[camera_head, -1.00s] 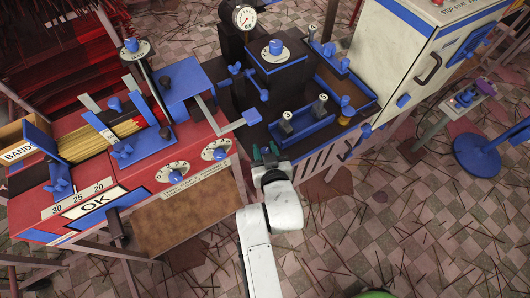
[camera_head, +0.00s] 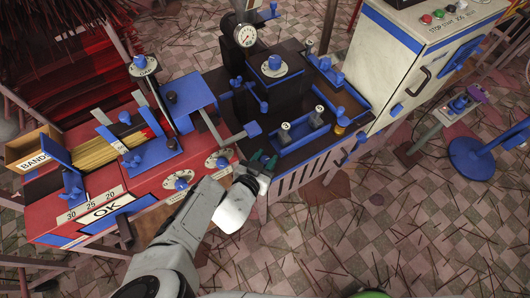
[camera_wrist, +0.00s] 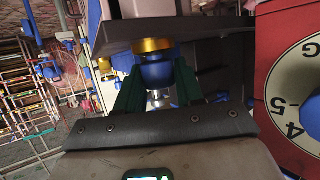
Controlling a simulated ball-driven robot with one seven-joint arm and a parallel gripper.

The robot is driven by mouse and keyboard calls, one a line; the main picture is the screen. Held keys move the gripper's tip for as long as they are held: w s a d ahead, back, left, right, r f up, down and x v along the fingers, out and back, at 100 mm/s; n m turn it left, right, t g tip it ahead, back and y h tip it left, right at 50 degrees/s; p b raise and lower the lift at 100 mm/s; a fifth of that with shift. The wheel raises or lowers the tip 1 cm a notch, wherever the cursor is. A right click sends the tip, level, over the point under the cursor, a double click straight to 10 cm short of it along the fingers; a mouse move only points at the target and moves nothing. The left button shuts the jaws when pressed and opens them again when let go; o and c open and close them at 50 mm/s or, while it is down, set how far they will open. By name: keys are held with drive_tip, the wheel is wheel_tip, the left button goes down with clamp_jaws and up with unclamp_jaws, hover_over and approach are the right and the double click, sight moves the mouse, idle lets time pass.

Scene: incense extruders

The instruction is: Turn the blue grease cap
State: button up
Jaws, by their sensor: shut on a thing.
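The blue grease cap (camera_wrist: 157,71) shows in the wrist view as a rounded blue knob below a brass collar (camera_wrist: 152,45). It sits between the green fingers of my gripper (camera_wrist: 157,86), which is shut on it. In the head view my gripper (camera_head: 263,160) is at the front edge of the dark machine (camera_head: 292,158), beside the red bench. The cap in its grip cannot be made out there.
The red bench (camera_head: 150,205) with white dials (camera_head: 218,160) stands to the left, and a numbered dial (camera_wrist: 300,100) is close right in the wrist view. A blue-handled lever (camera_head: 252,129) is just above my gripper. A white cabinet (camera_head: 400,60) stands to the right.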

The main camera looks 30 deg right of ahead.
drive_tip(key=shift+a+m+g+h, duration=0.1)
drive_tip(key=shift+m+g+h, duration=0.4)
drive_tip(key=shift+m+g, duration=0.3)
drive_tip(key=shift+f+m+g+h, duration=0.15)
drive_tip(key=shift+m+g+h, duration=0.35)
drive_tip(key=shift+m+g, duration=1.05)
drive_tip(key=shift+g, duration=0.25)
drive_tip(key=o, duration=0.7)
drive_tip(key=shift+a, duration=0.1)
